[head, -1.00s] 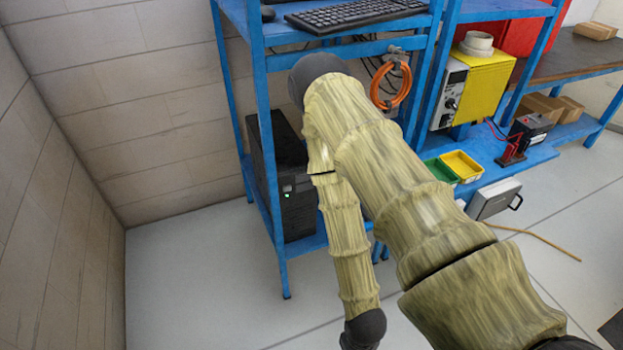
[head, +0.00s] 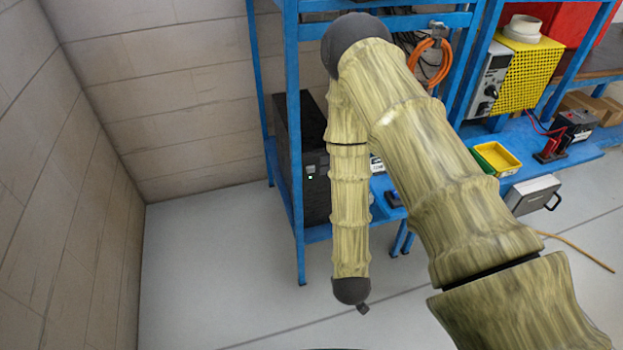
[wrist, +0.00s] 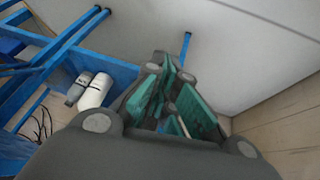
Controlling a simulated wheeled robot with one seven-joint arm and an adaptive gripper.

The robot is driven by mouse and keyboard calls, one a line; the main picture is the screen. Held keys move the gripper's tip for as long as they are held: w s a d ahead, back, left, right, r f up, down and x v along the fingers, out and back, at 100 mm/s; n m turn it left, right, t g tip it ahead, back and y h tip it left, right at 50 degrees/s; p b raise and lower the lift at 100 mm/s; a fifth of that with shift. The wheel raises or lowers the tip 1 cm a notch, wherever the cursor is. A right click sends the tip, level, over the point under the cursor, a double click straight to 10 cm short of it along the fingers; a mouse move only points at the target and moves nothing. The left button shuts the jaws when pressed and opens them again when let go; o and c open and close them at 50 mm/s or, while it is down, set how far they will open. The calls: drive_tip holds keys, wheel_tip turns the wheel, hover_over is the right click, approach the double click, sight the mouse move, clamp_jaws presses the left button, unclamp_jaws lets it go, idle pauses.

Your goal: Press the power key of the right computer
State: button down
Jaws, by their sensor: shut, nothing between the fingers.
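One black computer tower (head: 315,150) with a small green light on its front stands on the lower shelf of the blue rack in the head view. A blue post crosses in front of it and my arm hides what is to its right. I cannot tell whether a second computer stands there, and no power key can be made out. My gripper (wrist: 174,103), with green finger pads, shows in the wrist view. It is shut and empty, with no computer visible near it. In the head view my arm hangs in front of the rack, its gripper not clearly visible.
The blue rack (head: 299,215) has posts and shelf edges close to my arm. A yellow bin (head: 497,159), a grey case (head: 533,194) and a yellow power unit (head: 525,75) are at right. White and grey cylinders (wrist: 94,92) lie on a blue shelf. Floor is clear at left.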

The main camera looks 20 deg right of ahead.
sight(311, 169)
drive_tip(key=w+r+m+t+h+b, duration=0.1)
drive_tip(key=w+r+t+h+b, duration=0.2)
drive_tip(key=w, duration=0.8)
drive_tip(key=w+r+m+t+h+b, duration=0.1)
drive_tip(key=w+r+t+h+b, duration=0.1)
drive_tip(key=w+r+h+b, duration=0.2)
drive_tip(key=w+r+b, duration=0.1)
drive_tip(key=w+r, duration=0.2)
drive_tip(key=w, duration=0.5)
drive_tip(key=shift+w+t+h+b, duration=0.15)
drive_tip(key=shift+t+h+b, duration=0.15)
drive_tip(key=shift+t+b, duration=0.1)
drive_tip(key=w+b, duration=0.1)
drive_tip(key=w, duration=0.7)
drive_tip(key=shift+w+a, duration=0.2)
drive_tip(key=shift+w, duration=0.15)
drive_tip(key=shift+w, duration=0.1)
drive_tip(key=shift+w, duration=0.3)
